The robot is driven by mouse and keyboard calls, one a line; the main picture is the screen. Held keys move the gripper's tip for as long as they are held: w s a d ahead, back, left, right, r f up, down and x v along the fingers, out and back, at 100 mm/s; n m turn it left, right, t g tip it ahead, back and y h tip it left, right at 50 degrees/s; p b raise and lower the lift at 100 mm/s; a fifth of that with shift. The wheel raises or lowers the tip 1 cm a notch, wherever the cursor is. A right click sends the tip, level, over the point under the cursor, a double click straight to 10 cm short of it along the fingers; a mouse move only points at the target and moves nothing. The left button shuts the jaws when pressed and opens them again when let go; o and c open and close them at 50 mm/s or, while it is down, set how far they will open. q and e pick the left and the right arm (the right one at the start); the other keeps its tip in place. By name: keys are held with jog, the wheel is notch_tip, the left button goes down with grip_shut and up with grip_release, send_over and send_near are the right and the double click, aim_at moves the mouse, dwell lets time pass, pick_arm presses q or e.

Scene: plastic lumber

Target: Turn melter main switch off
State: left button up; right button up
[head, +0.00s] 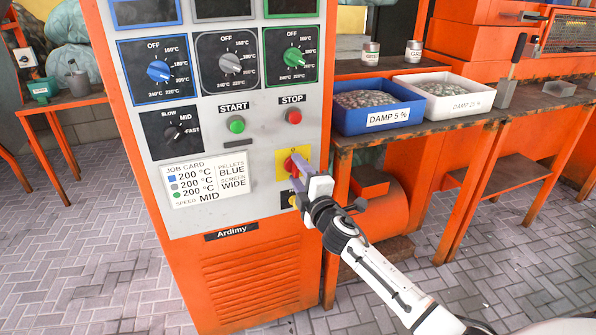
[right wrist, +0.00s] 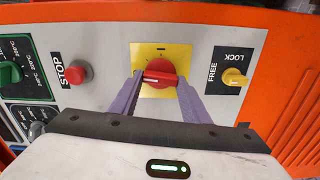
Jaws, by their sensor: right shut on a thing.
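The melter main switch is a red knob (head: 289,165) on a yellow plate on the melter's front panel, below the STOP button. It also shows in the right wrist view (right wrist: 161,71). There its grip bar lies across the picture, with a pale mark at its left end, the end toward STOP. A dash-like mark sits on the plate above the knob. My right gripper (head: 299,173) has its two purple fingers on either side of the knob and is shut on it. The fingers (right wrist: 160,80) hide parts of the plate. My left gripper is not in view.
A yellow FREE/LOCK knob (right wrist: 234,77) sits close by on the same panel. The red STOP button (head: 293,116) and green START button (head: 236,125) are above. A bench on the right holds a blue DAMP bin (head: 375,121) and a white bin (head: 446,105).

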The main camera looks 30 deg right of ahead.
jog(key=shift+n, duration=0.6)
jog(key=o, duration=1)
jog(key=shift+o, duration=0.2)
jog(key=v, duration=1)
jog(key=shift+s+p, duration=0.2)
jog(key=shift+p, duration=0.15)
jog(key=shift+f, duration=0.1)
